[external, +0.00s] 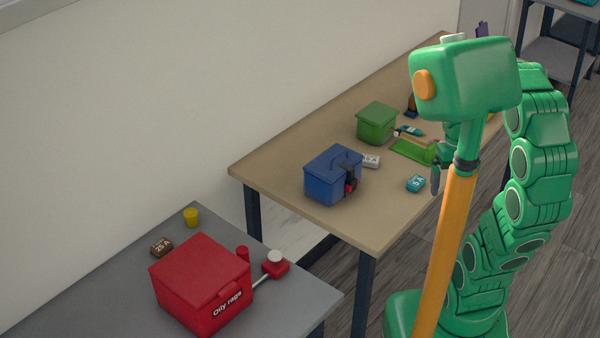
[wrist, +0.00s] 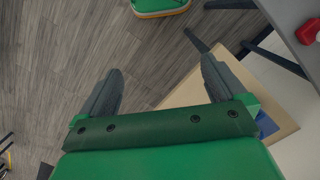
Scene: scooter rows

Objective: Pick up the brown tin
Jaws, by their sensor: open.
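A small brown block (external: 161,247) marked "25 A" lies on the grey table, behind the red "Oily rags" box. A brown thing (external: 411,100) with a dark blue base stands at the back of the wooden table, partly hidden by my arm. I cannot tell whether either is the brown tin; no other brown tin shows. My gripper (external: 437,180) hangs in front of the wooden table's right side, apart from both brown things. In the wrist view my gripper (wrist: 161,65) is open and empty, over bare floor.
The grey table (external: 80,300) holds the red box (external: 200,285), a yellow cup (external: 191,217) and a red piece with a white knob (external: 275,264). The wooden table (external: 270,160) holds a blue box (external: 333,175), a green box (external: 377,122) and small parts. A gap separates the tables.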

